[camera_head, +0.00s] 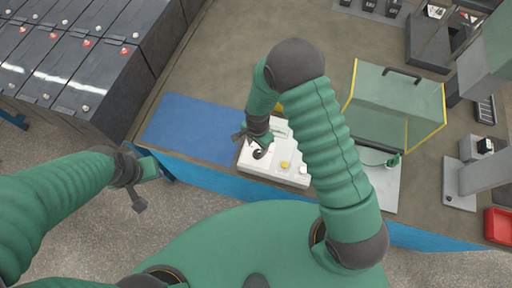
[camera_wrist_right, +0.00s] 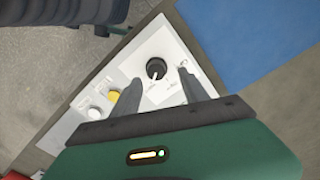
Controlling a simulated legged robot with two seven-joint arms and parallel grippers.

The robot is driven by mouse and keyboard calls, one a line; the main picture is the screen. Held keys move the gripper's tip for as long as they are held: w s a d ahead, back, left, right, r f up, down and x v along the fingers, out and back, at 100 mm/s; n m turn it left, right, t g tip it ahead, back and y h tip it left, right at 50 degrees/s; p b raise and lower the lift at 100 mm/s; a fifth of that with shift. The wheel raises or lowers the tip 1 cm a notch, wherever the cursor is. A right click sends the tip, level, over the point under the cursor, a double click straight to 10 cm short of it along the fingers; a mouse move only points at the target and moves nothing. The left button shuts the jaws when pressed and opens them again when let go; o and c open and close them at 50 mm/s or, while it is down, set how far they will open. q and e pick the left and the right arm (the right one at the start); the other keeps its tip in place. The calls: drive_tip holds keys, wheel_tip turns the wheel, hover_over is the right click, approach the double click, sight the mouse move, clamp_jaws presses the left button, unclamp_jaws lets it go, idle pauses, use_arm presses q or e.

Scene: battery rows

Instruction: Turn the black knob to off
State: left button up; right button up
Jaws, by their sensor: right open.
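The black knob (camera_wrist_right: 156,68) is round and sits on the white control box (camera_wrist_right: 75,122), with small markings around it. In the right wrist view it lies between and just beyond the tips of my right gripper (camera_wrist_right: 159,77), whose two fingers are apart and hold nothing. Contact with the knob cannot be told. In the head view my right gripper (camera_head: 248,137) is over the left part of the white box (camera_head: 262,172) and partly hides it. My left gripper (camera_head: 142,186) hangs off the table's front left, away from the box; its jaw state is unclear.
A yellow button (camera_head: 285,164) and a white button (camera_head: 303,170) sit right of the knob. A blue mat (camera_head: 190,128) lies left of the box. A green clear-sided cover (camera_head: 400,90) stands to the right. Black battery units (camera_head: 75,60) are at far left.

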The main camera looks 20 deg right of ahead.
sight(257, 151)
drive_tip(key=f, duration=0.1)
drive_tip(key=d+f, duration=0.1)
drive_tip(key=shift+s+f, duration=0.25)
drive_tip(key=shift+f, duration=0.1)
drive_tip(key=shift+s+f, duration=0.15)
drive_tip(key=shift+f, duration=0.1)
drive_tip(key=shift+a, duration=0.65)
drive_tip(key=shift+a+f, duration=0.1)
drive_tip(key=shift+a, duration=0.05)
drive_tip(key=shift+c, duration=3.4)
drive_tip(key=shift+d, duration=0.5)
clamp_jaws()
use_arm(q)
drive_tip(key=shift+s+r, duration=0.4)
drive_tip(key=shift+s, duration=0.05)
use_arm(e)
drive_tip(key=shift+a, duration=0.2)
